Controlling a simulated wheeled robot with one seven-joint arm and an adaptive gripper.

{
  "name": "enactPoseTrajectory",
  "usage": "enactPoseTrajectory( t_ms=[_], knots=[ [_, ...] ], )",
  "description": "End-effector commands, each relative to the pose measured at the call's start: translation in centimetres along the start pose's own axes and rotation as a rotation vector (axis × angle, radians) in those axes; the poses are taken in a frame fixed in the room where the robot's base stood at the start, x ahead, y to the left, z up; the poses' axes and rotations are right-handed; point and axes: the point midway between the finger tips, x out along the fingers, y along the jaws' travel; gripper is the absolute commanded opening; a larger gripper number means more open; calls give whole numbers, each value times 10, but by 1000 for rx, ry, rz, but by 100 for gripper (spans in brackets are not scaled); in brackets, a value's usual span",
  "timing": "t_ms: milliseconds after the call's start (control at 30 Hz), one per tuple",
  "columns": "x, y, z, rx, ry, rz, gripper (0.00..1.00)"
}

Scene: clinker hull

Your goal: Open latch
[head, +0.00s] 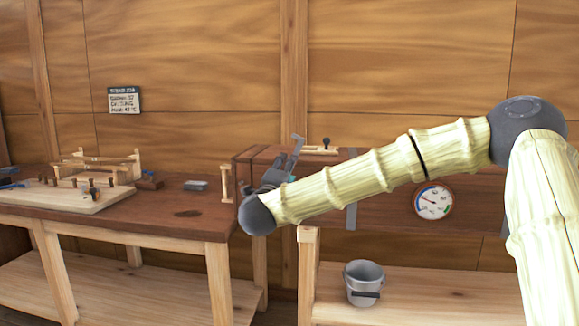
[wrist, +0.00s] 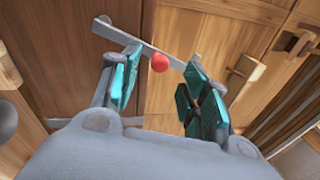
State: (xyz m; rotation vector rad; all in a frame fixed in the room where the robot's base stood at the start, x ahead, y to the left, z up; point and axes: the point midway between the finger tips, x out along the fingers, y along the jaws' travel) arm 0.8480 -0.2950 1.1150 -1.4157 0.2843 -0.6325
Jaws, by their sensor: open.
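The latch shows in the wrist view as a slanting grey bar (wrist: 118,34) on a wooden face, with a round red knob (wrist: 159,63) near its middle. My gripper (wrist: 160,72) is open, with teal-padded fingers on either side of the red knob in the picture. I cannot tell whether either finger touches the knob or bar. Nothing is held. In the head view my gripper (head: 285,165) is small and partly hidden behind my forearm, at the left end of a long dark wooden box (head: 390,213). The red knob cannot be made out there.
The box carries a round dial (head: 433,201). A grey bucket (head: 364,285) stands on the pale shelf (head: 440,295) below. A workbench (head: 150,213) with wooden tools is at left. Wooden handle-like pieces (wrist: 247,69) stick out right of the latch in the wrist view.

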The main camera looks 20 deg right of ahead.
Motion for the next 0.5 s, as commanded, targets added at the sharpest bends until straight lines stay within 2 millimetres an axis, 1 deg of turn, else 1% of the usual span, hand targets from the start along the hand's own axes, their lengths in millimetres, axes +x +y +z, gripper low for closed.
enactPoseTrajectory(
  t_ms=[33, 200, 400, 500],
  knots=[
    [-10, 0, 0, -1, -2, 0, 45],
    [-41, 0, 1, -2, -3, 0, 45],
    [-66, 0, 0, 0, -2, 0, 45],
    [-73, 0, 0, -1, 0, 0, 45]
  ],
)
